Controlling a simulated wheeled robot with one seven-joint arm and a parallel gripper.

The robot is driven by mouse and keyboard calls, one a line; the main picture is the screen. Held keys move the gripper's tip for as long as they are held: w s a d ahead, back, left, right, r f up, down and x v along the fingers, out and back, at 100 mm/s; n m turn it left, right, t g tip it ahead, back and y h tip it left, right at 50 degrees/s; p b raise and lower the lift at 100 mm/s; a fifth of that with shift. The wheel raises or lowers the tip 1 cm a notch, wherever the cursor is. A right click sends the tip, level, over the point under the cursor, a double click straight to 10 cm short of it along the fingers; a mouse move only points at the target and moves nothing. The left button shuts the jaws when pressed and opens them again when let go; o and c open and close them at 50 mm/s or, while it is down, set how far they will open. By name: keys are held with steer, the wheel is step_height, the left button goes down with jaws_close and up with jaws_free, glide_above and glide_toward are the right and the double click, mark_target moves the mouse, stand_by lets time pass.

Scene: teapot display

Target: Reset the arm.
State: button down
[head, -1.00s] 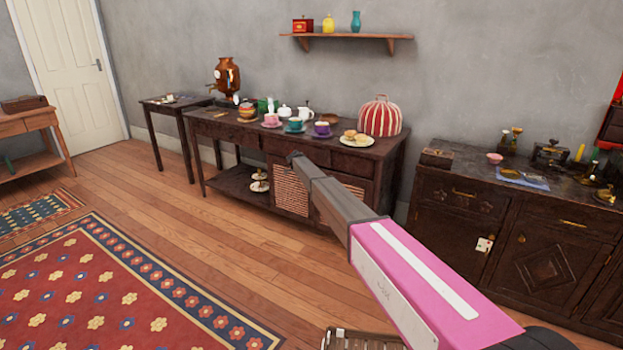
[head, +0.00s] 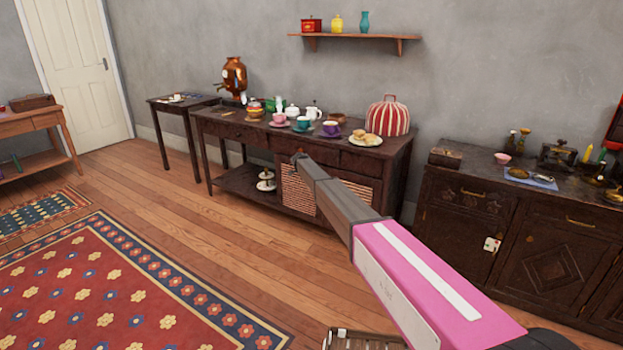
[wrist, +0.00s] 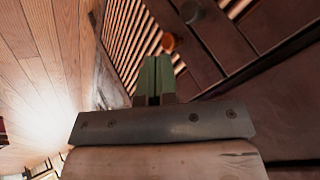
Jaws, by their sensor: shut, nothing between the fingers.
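My arm reaches from the lower right of the head view, with a pink link and a dark grey end. The grey end shows in front of the dark sideboard (head: 335,198), its tip over the slatted lower front in the picture. My gripper (wrist: 153,62) shows in the wrist view with its two greenish fingers side by side, shut and empty. Past the fingers are wooden slats (wrist: 127,35) and dark wood panels, close by. The fingers themselves are too small to make out in the head view.
The sideboard top holds cups, a plate of pastries (head: 366,139) and a striped cosy (head: 388,116). A small side table (head: 172,105) stands left, a dark cabinet (head: 470,215) right. A wall shelf (head: 350,37) hangs above.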

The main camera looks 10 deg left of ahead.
steer(key=s+a+r, duration=0.3)
steer(key=a+r, duration=0.2)
steer(key=r, duration=0.2)
steer(key=s+d+f+n+g+y, duration=0.1)
steer(key=s+d+f+n+g, duration=0.15)
steer(key=s+d, duration=1.2)
steer(key=s+d+f+n+g, duration=0.1)
steer(key=s+d+f+n, duration=0.25)
steer(key=s+d, duration=1.1)
steer(key=s+d+n+g+y, duration=0.1)
steer(key=s+d+n, duration=0.2)
steer(key=s+d, duration=0.3)
steer(key=s+d+n+y, duration=0.1)
steer(key=s+d+n, duration=0.2)
steer(key=s+d, duration=0.4)
steer(key=s+d+n+g+y, duration=0.1)
steer(key=s+d+n, duration=0.2)
steer(key=s, duration=1.7)
steer(key=d+r, duration=0.1)
steer(key=d, duration=0.3)
steer(key=shift+s+g, duration=0.25)
steer(key=shift+g, duration=0.1)
